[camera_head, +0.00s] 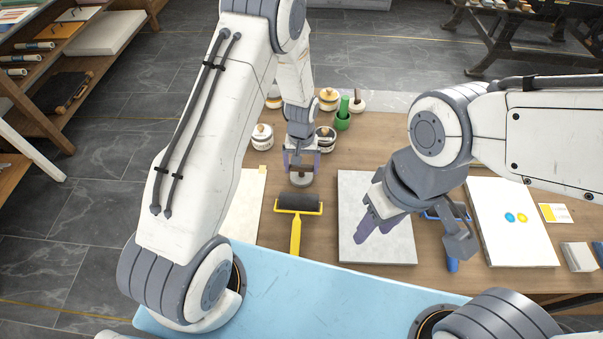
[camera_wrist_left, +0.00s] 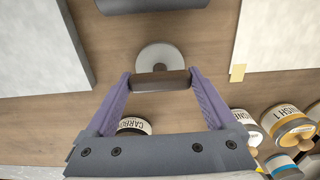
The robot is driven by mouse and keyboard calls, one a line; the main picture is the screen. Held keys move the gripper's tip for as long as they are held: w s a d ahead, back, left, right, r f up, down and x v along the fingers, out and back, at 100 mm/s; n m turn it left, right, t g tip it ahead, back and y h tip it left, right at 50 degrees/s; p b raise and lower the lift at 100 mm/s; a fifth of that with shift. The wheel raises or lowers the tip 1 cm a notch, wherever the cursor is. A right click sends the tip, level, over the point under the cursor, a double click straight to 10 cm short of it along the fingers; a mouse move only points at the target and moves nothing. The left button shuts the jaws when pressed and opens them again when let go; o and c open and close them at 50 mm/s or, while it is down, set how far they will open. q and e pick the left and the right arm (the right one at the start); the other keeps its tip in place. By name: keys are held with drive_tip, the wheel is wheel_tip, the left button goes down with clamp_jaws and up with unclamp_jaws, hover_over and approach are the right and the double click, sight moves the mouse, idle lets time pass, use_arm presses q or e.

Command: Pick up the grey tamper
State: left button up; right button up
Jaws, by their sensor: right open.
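The grey tamper has a round pale grey base (camera_head: 300,178) and a dark brown bar handle (camera_wrist_left: 160,80). It stands on the wooden table behind the black roller in the head view. My left gripper (camera_head: 301,166) is directly over it, pointing down. In the left wrist view, the purple fingertips (camera_wrist_left: 160,82) meet the two ends of the handle, and the base (camera_wrist_left: 160,57) shows beyond it. The base looks at table height; whether it touches the table is hard to tell. My right gripper (camera_head: 376,234) is open and empty above the grey slab.
A black roller with a yellow handle (camera_head: 296,232) lies in front of the tamper. A grey stone slab (camera_head: 350,190) is to its right. Several ink cans (camera_head: 262,138) and a green pot (camera_head: 342,121) stand behind. A white board (camera_head: 505,245) lies further right.

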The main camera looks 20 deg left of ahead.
sight(303, 165)
use_arm(q)
drive_tip(key=c, duration=0.5)
drive_tip(key=shift+c, duration=0.2)
drive_tip(key=shift+r, duration=0.15)
drive_tip(key=shift+r, duration=0.25)
drive_tip(key=r, duration=0.2)
drive_tip(key=r+b, duration=0.1)
drive_tip(key=shift+w+d+r, duration=0.15)
drive_tip(key=shift+d+r, duration=0.1)
drive_tip(key=shift+r, duration=0.05)
drive_tip(key=w+d+r+b, duration=0.2)
drive_tip(key=d+r, duration=0.4)
drive_tip(key=d, duration=0.5)
drive_tip(key=shift+w+r, duration=0.15)
drive_tip(key=shift+r, duration=0.2)
drive_tip(key=o, duration=0.8)
drive_tip(key=c, duration=0.3)
